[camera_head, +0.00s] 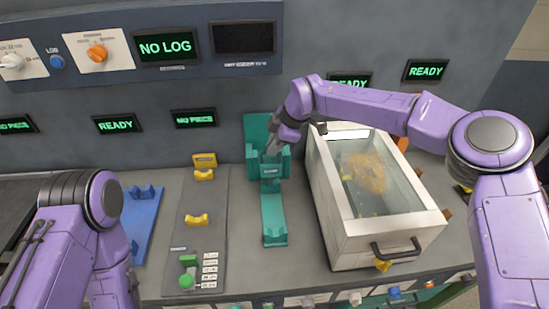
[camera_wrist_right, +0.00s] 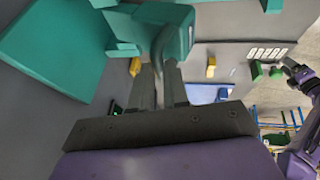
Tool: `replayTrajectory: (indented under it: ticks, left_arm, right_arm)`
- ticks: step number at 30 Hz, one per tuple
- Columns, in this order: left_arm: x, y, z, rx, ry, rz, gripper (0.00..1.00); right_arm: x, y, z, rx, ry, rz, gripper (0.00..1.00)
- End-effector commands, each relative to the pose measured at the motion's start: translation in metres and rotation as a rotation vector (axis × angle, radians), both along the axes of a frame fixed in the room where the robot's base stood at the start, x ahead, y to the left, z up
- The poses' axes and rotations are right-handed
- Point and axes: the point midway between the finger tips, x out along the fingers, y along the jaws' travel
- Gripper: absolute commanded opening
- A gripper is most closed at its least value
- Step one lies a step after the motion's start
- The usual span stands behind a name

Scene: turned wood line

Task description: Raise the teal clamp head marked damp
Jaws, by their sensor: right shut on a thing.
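The teal clamp stands in the middle of the bench in the head view. Its head (camera_head: 271,172) bears a small dark label, too small to read surely, and sits over a long teal base (camera_head: 273,215). My right gripper (camera_head: 274,146) is at the top of the head. In the right wrist view, my right gripper (camera_wrist_right: 160,82) is shut on a curved grey lever (camera_wrist_right: 158,48) beside the teal head (camera_wrist_right: 165,28). The fingers hide part of the lever. My left arm is at the lower left; its gripper is out of view.
A clear-topped box (camera_head: 340,225) with a dark front handle stands close right of the clamp. A grey plate (camera_head: 207,240) with yellow cradles and a green piece lies to the left, beyond it a blue fixture (camera_head: 143,215). Lit displays line the wall behind.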

Motion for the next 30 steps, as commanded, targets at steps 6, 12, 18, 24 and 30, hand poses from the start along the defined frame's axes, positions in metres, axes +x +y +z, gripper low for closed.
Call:
replayTrajectory:
  ticks: [6,12,18,24,30]
  left_arm:
    - [0.000,0.000,-0.006,0.000,0.000,0.000,0.63]
    - [0.000,0.000,-0.006,0.000,0.000,0.000,0.63]
    - [0.000,0.000,-0.006,0.000,0.000,0.000,0.63]
    - [0.000,0.000,-0.006,0.000,0.000,0.000,0.63]
    - [0.000,0.000,-0.006,0.000,0.000,0.000,0.63]
  right_arm:
    - [0.019,-0.001,0.007,-0.004,-0.004,0.001,0.00]
    - [0.030,-0.001,0.011,-0.006,-0.002,0.001,0.00]
    - [0.035,-0.002,0.012,-0.008,0.002,0.002,0.00]
    - [0.036,-0.002,0.012,-0.010,0.002,0.003,0.00]
    - [0.036,-0.002,0.011,-0.010,0.004,0.003,0.00]
